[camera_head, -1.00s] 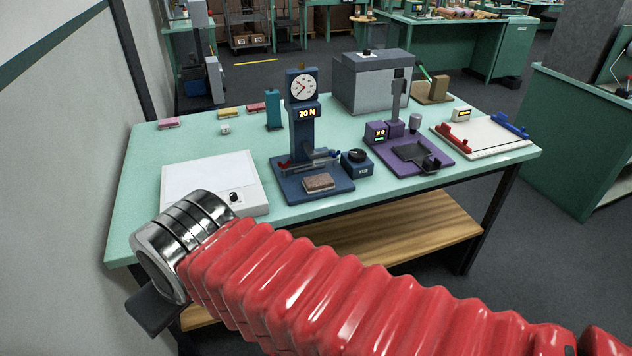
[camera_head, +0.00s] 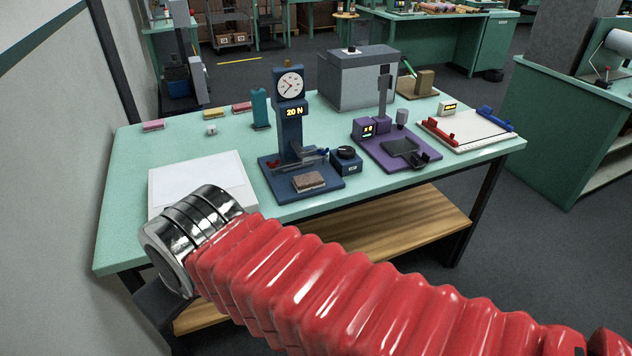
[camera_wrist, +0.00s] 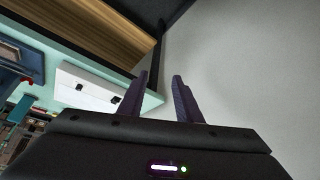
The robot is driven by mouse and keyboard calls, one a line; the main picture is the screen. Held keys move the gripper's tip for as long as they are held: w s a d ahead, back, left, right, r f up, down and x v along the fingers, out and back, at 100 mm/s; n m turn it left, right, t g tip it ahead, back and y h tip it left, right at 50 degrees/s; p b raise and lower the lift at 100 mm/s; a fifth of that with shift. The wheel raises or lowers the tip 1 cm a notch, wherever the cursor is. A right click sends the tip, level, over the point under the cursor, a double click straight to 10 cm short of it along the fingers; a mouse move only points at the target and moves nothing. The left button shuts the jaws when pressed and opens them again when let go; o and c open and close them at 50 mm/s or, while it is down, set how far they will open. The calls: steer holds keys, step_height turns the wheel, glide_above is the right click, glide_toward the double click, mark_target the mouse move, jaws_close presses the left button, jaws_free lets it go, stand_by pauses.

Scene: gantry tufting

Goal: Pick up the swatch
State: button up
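The swatch (camera_head: 309,181) is a small brown rectangular piece. It lies on the blue base (camera_head: 330,186) of the gauge stand near the table's front edge in the head view. My gripper's fingers (camera_wrist: 162,98) show in the wrist view. They are apart with nothing between them, and point toward a grey wall past the table's edge. In the head view my red-sleeved arm crosses the foreground. Its silver end is at the table's front left, to the left of the swatch, and the fingers are not clearly seen there.
A white flat box (camera_head: 200,172) lies beside my arm's silver end, and also shows in the wrist view (camera_wrist: 88,90). The gauge column (camera_head: 290,120) rises behind the swatch. A purple device (camera_head: 400,158) stands to its right. Pink and yellow blocks lie at back left.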

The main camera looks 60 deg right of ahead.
steer(key=shift+d, duration=0.2)
steer(key=shift+o, duration=0.2)
